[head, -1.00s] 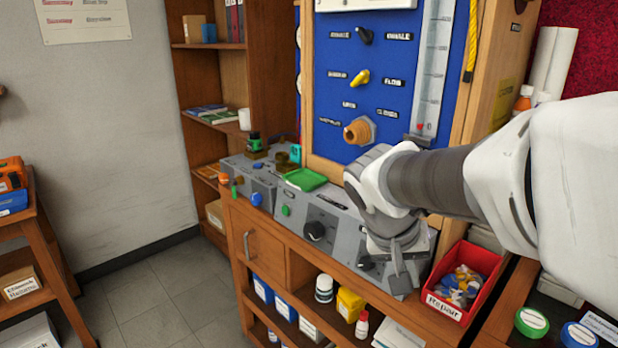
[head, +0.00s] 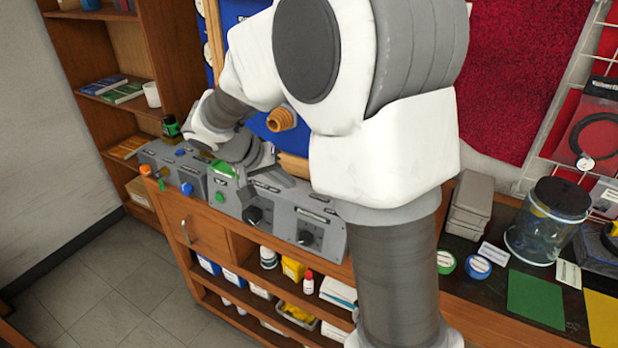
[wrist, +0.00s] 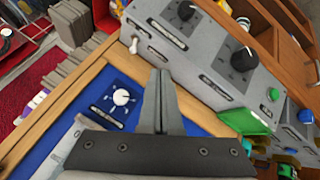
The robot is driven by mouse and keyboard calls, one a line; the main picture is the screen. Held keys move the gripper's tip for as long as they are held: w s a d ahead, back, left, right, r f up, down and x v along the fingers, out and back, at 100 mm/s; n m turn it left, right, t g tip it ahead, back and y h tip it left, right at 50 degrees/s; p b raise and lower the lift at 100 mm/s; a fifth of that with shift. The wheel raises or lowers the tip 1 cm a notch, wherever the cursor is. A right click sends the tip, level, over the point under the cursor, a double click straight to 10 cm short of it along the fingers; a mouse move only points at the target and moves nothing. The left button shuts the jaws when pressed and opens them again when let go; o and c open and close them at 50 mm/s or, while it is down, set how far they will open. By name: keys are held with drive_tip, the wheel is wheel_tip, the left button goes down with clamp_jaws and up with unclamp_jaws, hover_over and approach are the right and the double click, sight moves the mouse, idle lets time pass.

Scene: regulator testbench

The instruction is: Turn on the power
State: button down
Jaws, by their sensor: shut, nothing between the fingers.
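A grey sloped control console (head: 275,210) stands on the wooden bench, with black knobs, coloured buttons and small dark labels too small to read. A black knob (wrist: 243,59), a green button (wrist: 275,95) and a small white lever-like part (wrist: 134,45) show in the wrist view. Which control is the power switch, I cannot tell. My gripper (wrist: 160,75) is shut and empty, over the strip between the console and the blue panel (wrist: 110,85). In the head view my gripper is at the back of the console, partly hidden by my arm.
The wooden board (wrist: 35,140) with the blue panel rises close behind. To the right are a glass jar (head: 545,225), tape rolls and coloured sheets. The floor (head: 95,270) at left is clear.

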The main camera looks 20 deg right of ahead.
idle(0.4)
drive_tip(key=x, duration=1)
drive_tip(key=shift+d+f, duration=0.1)
drive_tip(key=shift+s+d+r+p, duration=0.2)
drive_tip(key=shift+d+p, duration=0.15)
drive_tip(key=shift+d, duration=0.2)
drive_tip(key=shift+s+d+r+p, duration=0.15)
drive_tip(key=shift+d+r+p, duration=0.15)
drive_tip(key=shift+d, duration=0.3)
drive_tip(key=shift+s+d, duration=0.25)
drive_tip(key=shift+d, duration=0.35)
drive_tip(key=shift+d+f+b, duration=0.1)
drive_tip(key=shift+b, duration=0.35)
drive_tip(key=shift+s+d+r+m+t+y+b, duration=0.25)
drive_tip(key=shift+t+y+b, duration=0.4)
drive_tip(key=shift+b, duration=0.85)
